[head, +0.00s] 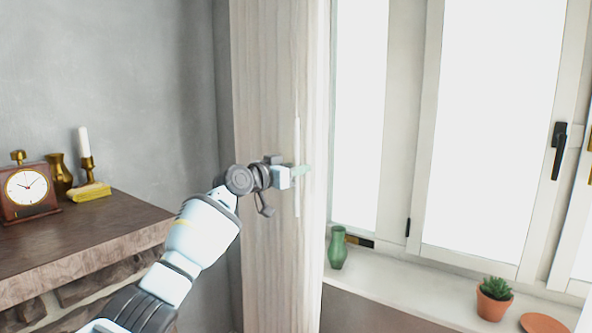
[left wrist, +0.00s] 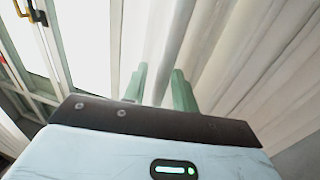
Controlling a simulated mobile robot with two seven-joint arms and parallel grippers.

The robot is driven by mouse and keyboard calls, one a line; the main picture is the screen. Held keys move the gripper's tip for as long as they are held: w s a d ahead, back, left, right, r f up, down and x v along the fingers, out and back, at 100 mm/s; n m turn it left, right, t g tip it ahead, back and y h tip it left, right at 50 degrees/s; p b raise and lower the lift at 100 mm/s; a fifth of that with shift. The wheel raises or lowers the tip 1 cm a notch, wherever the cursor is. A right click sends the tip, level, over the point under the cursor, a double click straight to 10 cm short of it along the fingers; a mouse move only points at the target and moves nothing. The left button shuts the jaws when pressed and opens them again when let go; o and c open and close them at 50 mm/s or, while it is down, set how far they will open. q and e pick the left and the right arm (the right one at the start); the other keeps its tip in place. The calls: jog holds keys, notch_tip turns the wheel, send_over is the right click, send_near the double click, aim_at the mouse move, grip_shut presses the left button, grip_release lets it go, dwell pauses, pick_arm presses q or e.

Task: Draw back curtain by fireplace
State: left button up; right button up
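The pale curtain (head: 270,80) hangs in long vertical folds between the grey wall and the window. A thin pale upright rod (head: 297,205) runs down its right part. My left gripper (head: 301,170) is at this rod, at about mid-height of the view. In the left wrist view the two green fingers (left wrist: 161,80) stand a little apart, with a pale upright strip filling the gap between them. They look shut on the rod; the contact itself is partly hidden. Curtain folds (left wrist: 240,60) fill the right of that view. My right gripper is not in view.
The wooden mantel (head: 110,225) at left holds a clock (head: 27,190), brass vases and a candle (head: 84,142). The window sill (head: 400,285) at right holds a green vase (head: 337,248) and a potted succulent (head: 493,298). The window (head: 495,120) has a black handle (head: 559,150).

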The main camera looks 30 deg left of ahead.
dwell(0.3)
pick_arm(q)
jog(key=shift+v, duration=3.9)
